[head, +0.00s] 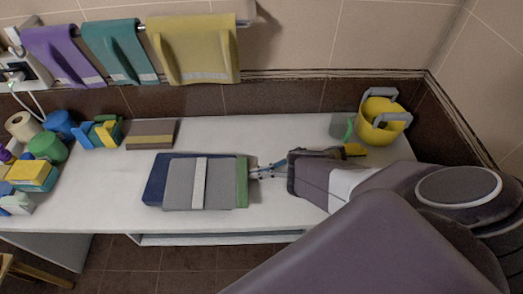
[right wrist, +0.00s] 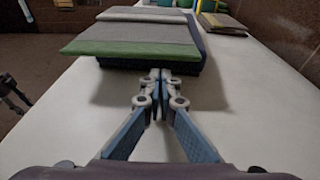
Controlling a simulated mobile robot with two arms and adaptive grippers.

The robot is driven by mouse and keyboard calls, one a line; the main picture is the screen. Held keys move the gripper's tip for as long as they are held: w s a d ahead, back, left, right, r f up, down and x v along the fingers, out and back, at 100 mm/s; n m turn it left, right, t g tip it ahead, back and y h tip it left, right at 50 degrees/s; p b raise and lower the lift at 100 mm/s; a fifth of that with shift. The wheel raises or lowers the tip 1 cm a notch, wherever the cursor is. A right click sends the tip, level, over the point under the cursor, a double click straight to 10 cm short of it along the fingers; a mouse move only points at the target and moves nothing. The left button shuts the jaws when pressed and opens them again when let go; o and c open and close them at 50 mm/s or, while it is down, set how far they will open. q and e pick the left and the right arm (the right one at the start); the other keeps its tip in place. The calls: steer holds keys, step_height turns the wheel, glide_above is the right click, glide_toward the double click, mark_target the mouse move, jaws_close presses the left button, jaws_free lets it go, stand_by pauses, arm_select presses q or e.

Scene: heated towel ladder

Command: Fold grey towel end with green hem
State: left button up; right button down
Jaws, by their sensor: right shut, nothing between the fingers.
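The grey towel (head: 180,184) lies flat on a folded dark blue towel (head: 152,187) on the white bench top. It has a pale stripe across its middle and a green hem (head: 242,183) along its right end. In the right wrist view the green hem (right wrist: 130,48) faces me, with the dark blue towel (right wrist: 187,64) under it. My right gripper (head: 256,173) is shut and empty at the hem edge. In the right wrist view its fingertips (right wrist: 160,76) are just below the hem; I cannot tell whether they touch. My left gripper is not in view.
Purple, teal and yellow towels hang on the wall rail (head: 250,23). The bench front is clear.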

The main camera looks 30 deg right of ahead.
mark_target(245, 170)
steer(key=shift+r+x, duration=0.25)
steer(key=shift+x, duration=0.8)
step_height(245, 170, up, 3)
steer(key=p, duration=0.5)
steer(key=shift+s+d+r+h, duration=0.1)
steer(key=shift+d+h, duration=0.05)
steer(key=shift+h, duration=0.25)
step_height(245, 170, up, 2)
steer(key=p, duration=0.3)
steer(key=shift+g, duration=0.3)
steer(key=shift+r+h+p, duration=0.25)
steer(key=shift+h+p, duration=0.05)
steer(key=shift+p, duration=0.4)
